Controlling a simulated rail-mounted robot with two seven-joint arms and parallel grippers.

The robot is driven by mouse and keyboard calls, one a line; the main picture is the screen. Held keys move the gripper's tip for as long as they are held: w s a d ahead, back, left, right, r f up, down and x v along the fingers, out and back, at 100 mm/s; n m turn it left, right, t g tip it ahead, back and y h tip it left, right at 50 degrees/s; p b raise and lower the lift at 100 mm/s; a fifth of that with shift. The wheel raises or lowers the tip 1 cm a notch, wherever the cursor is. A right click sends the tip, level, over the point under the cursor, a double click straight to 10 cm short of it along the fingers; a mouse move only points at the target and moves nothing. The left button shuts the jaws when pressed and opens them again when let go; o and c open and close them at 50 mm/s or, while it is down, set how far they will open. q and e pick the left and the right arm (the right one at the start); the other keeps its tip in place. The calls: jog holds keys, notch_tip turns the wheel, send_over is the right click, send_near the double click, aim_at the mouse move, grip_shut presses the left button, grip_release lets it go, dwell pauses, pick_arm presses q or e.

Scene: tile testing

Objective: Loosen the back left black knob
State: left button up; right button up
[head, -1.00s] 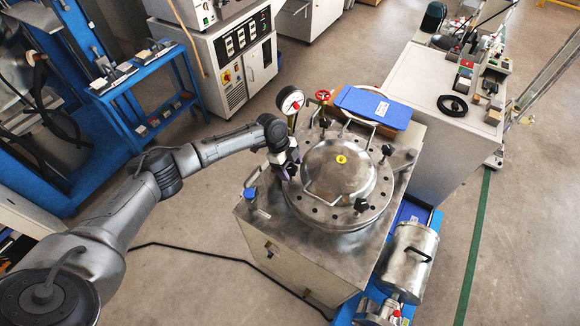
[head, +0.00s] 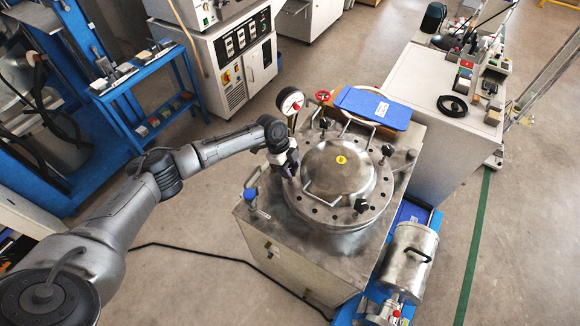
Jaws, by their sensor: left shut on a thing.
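A round steel vessel lid (head: 335,172) with a yellow sticker sits on a metal cabinet. Black knobs stand around its rim: one at the back (head: 324,123), one at the right (head: 387,150) and one at the front (head: 361,205). My left gripper (head: 289,171) points down at the left back edge of the lid, with its fingers at the rim. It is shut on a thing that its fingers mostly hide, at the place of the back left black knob. My right gripper is not in view.
A pressure gauge (head: 291,101) and a red valve handle (head: 323,96) stand close behind my left gripper. A blue folder (head: 373,107) lies behind the lid. Floor is open to the left.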

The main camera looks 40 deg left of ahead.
pick_arm(q)
jog(key=shift+r+n+p, duration=0.2)
jog(key=shift+n+p, duration=0.2)
jog(key=shift+p, duration=0.2)
jog(key=n+t+y+p, duration=0.1)
jog(key=n+p, duration=0.3)
jog(key=p, duration=0.1)
jog(key=n+t+y+p, duration=0.1)
jog(key=n+p, duration=0.3)
jog(key=n+t+y+p, duration=0.1)
jog(key=n+p, duration=0.3)
jog(key=p, duration=0.1)
jog(key=shift+s+d+r+t+p, duration=0.1)
jog(key=shift+s+d+t+p, duration=0.05)
jog(key=shift+d+t+p, duration=0.15)
jog(key=n+y+p, duration=0.1)
jog(key=n+p, duration=0.1)
jog(key=n, duration=0.1)
jog(key=shift+n+y+p, duration=0.3)
jog(key=shift+n+p, duration=0.1)
jog(key=shift+f+n+p, duration=0.2)
jog(key=shift+n+p, duration=0.15)
jog(key=shift+n, duration=0.15)
jog(key=shift+y, duration=0.3)
jog(key=o, duration=0.9)
jog(key=shift+a, duration=0.1)
